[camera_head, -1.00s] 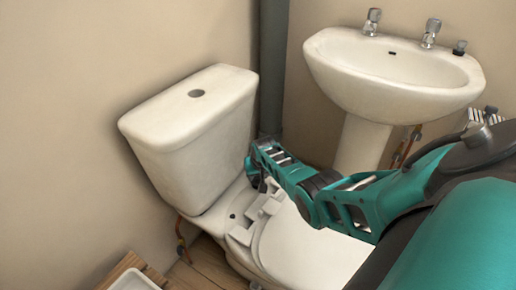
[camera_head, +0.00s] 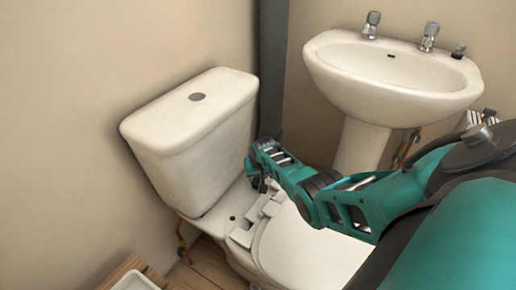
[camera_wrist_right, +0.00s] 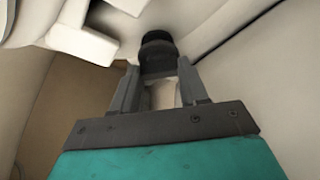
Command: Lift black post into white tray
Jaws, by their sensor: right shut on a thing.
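The black post (camera_wrist_right: 157,50) is a short, dark, round-topped piece between the fingers of my right gripper (camera_wrist_right: 158,82) in the right wrist view. The gripper is shut on it. In the head view my right gripper (camera_head: 258,183) is at the back of the toilet, beside the seat hinges and in front of the cistern. I cannot make out the post clearly there, nor whether it still touches the toilet. A white tray (camera_head: 136,283) shows in part at the bottom left edge. My left gripper is not in view.
The toilet cistern (camera_head: 192,135) stands left of my right gripper, and the toilet seat (camera_head: 310,250) lies below my forearm. A basin (camera_head: 390,85) on a pedestal is at the back right. A wooden surface (camera_head: 122,268) borders the tray.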

